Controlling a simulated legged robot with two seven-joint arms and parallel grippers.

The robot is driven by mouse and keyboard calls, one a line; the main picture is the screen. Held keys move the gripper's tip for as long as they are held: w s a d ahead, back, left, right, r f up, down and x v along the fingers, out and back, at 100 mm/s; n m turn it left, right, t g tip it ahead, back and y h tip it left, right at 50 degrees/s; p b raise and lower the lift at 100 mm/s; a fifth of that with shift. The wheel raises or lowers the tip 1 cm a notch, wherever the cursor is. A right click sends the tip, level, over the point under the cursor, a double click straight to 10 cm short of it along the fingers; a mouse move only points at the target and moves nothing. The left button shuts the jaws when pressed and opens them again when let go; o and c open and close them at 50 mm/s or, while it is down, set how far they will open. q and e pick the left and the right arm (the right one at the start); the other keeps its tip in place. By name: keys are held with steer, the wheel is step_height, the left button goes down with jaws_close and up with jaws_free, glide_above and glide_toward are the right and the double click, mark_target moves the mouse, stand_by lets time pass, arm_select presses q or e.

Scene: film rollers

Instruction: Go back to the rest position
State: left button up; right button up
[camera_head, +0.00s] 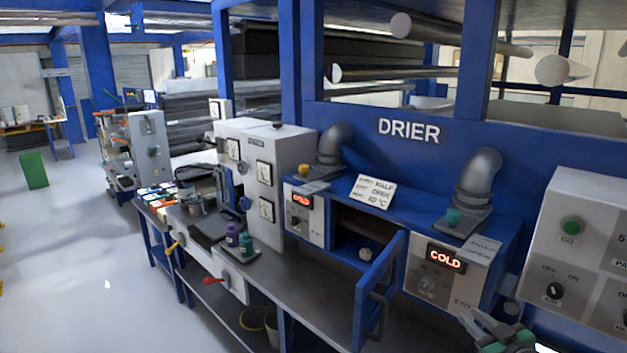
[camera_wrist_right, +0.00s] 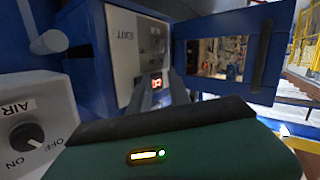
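My right gripper (camera_head: 478,322) shows at the bottom right of the head view, in front of the drier's right end. Its two grey fingers look apart, with nothing between them. In the right wrist view the fingers (camera_wrist_right: 163,88) also stand apart, with a small red light visible between them. The green gripper body fills the bottom of that view. My left gripper is in neither view. The blue drier (camera_head: 420,225) stands with its door (camera_head: 380,290) open and a small pale round object (camera_head: 365,254) inside.
The COLD display (camera_head: 446,259) is on the drier's right end. A grey control box (camera_head: 580,250) with a green button stands at the far right. Purple and green bottles (camera_head: 239,238) stand on the bench at left. The floor (camera_head: 80,260) at left is largely clear.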

steer(key=s+a+f+m+g+h, duration=0.3)
steer(key=s+a+f+g, duration=0.5)
steer(key=a, duration=0.6)
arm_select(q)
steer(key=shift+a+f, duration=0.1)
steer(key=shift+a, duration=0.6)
arm_select(e)
steer(key=s+a+f+g, duration=0.2)
steer(key=s+a, duration=0.3)
steer(key=s, duration=0.4)
steer(key=s+a+f+g+y, duration=0.1)
steer(key=s+a+f+g, duration=0.2)
steer(key=s, duration=0.5)
steer(key=shift+s+a+f+y, duration=0.3)
steer(key=shift+s+a+f, duration=0.1)
steer(key=shift+a+f, duration=0.6)
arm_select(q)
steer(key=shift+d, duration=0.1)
arm_select(e)
steer(key=shift+r, duration=0.1)
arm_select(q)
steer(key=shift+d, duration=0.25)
arm_select(e)
steer(key=shift+d, duration=0.35)
